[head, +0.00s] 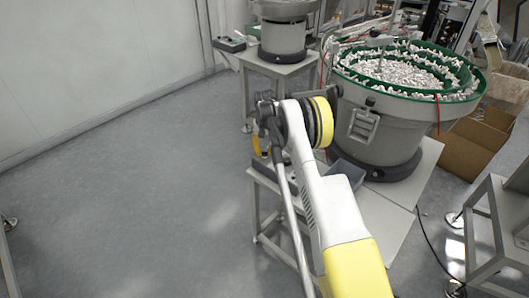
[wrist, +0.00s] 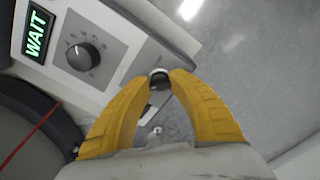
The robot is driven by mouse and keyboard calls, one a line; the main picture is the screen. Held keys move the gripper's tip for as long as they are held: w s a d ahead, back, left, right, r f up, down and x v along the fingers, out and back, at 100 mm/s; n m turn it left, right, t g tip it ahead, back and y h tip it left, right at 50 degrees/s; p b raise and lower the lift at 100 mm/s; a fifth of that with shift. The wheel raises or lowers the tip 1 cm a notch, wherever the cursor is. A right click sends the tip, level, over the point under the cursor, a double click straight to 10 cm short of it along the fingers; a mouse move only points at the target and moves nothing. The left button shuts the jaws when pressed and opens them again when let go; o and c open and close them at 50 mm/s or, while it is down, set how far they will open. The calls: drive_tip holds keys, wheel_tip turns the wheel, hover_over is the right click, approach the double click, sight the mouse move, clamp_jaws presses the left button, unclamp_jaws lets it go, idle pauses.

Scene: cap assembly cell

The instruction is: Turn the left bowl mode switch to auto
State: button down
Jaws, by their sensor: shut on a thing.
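My gripper (wrist: 160,84) has its two yellow fingers closed around a small dark switch knob (wrist: 158,76) with a silver ring, on the edge of a grey control box (wrist: 112,28). I take this knob for the mode switch. Its pointer direction and any labels beside it cannot be made out. The box also carries a lit green "WAIT" display (wrist: 37,33) and a larger black dial (wrist: 83,56).
A large bowl feeder (head: 390,125) with a green rim, full of white parts, stands on a grey table (head: 392,222). Another bowl (head: 284,38) stands on a table behind. A cardboard box (head: 470,143) is at right. The floor at left is clear.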

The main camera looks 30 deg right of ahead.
drive_tip(key=c, duration=1.2)
unclamp_jaws()
drive_tip(key=shift+o, duration=0.2)
wheel_tip(320, 180, up, 12)
